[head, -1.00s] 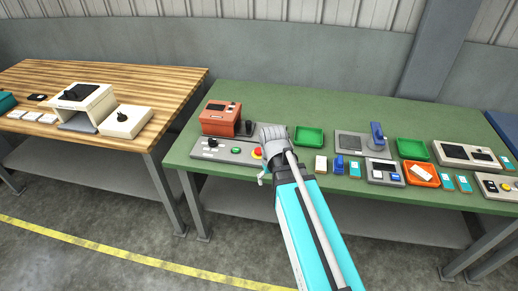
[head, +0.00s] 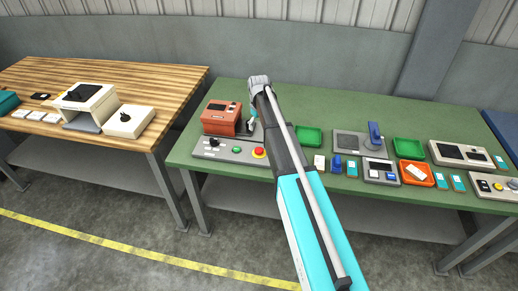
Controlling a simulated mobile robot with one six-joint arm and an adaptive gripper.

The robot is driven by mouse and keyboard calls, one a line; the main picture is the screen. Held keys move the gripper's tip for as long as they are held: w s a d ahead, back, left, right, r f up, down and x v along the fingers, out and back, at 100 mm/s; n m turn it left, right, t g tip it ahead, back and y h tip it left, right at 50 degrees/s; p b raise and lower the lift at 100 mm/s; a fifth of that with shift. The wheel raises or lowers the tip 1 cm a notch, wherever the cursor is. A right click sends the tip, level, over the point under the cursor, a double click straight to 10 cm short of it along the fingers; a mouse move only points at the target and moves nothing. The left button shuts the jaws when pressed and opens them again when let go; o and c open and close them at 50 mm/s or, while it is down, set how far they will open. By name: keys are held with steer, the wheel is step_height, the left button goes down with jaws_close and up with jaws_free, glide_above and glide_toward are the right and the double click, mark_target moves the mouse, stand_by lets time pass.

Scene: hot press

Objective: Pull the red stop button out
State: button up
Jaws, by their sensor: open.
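The red stop button (head: 259,152) is a round red knob on a yellow base, at the right end of the grey control panel (head: 222,156). A green button (head: 236,150) sits to its left on the same panel. My gripper (head: 251,126) is small in the head view, hanging below the raised wrist, above and behind the red button in the picture. It is open and appears apart from the button. The orange press (head: 220,116) stands behind the panel, with a dark part at its right near my gripper. The fingertips are too small to see clearly.
The green table (head: 290,95) carries green trays (head: 308,136), an orange tray (head: 415,172), a grey device with a blue handle (head: 375,135) and several small blocks right of my arm. A wooden table (head: 150,78) stands at left. The green table's back is clear.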

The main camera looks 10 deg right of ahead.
mark_target(259, 149)
steer(key=shift+f, duration=0.2)
step_height(259, 149, down, 13)
steer(key=b, duration=1.3)
steer(key=shift+f+b, duration=0.2)
steer(key=shift+b, duration=0.2)
